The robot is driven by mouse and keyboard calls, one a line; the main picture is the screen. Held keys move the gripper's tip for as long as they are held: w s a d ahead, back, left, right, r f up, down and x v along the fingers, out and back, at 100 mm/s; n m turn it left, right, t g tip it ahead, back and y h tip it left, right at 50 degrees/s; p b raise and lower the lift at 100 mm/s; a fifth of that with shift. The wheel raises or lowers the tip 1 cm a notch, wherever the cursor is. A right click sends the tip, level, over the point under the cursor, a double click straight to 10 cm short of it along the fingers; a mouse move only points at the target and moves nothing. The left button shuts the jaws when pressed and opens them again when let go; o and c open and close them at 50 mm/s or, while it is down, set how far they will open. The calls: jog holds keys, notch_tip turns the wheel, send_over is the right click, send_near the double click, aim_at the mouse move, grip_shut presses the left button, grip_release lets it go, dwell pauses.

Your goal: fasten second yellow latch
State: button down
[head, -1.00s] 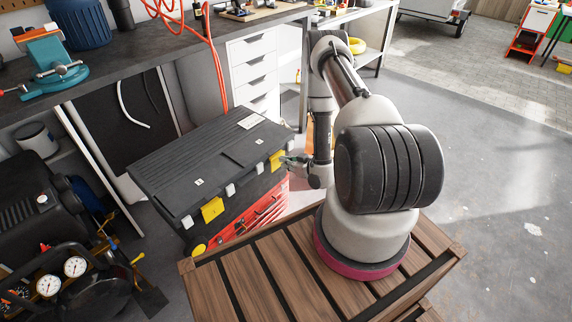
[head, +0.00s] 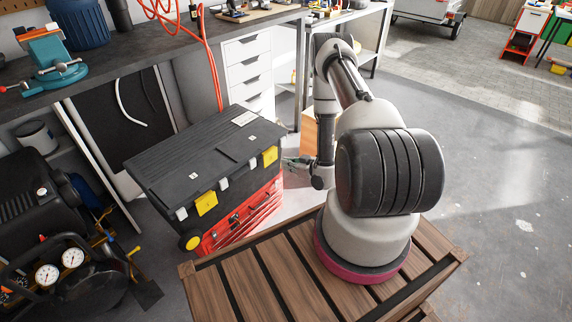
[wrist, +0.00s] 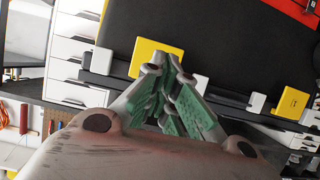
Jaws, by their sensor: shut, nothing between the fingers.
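A toolbox with a black lid (head: 200,158) and a red drawer front (head: 240,222) stands on the floor left of my arm. Its front edge carries two yellow latches. The nearer latch (head: 206,203) is on the left in the head view and also shows at the right of the wrist view (wrist: 292,102). The farther latch (head: 270,156) is close to my gripper (head: 288,164). In the wrist view this latch (wrist: 150,57) is partly behind my shut, empty fingertips (wrist: 172,68). I cannot tell whether they touch it, or whether either latch is fastened.
White catches (head: 224,184) sit along the lid edge between the latches. A workbench (head: 150,45) and white drawers (head: 248,70) stand behind the toolbox. A compressor (head: 60,245) stands at the left. A slatted wooden surface (head: 265,275) lies in front. The floor at right is open.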

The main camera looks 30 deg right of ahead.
jog(key=s+d, duration=0.2)
jog(key=s, duration=0.6)
jog(key=shift+d, duration=0.4)
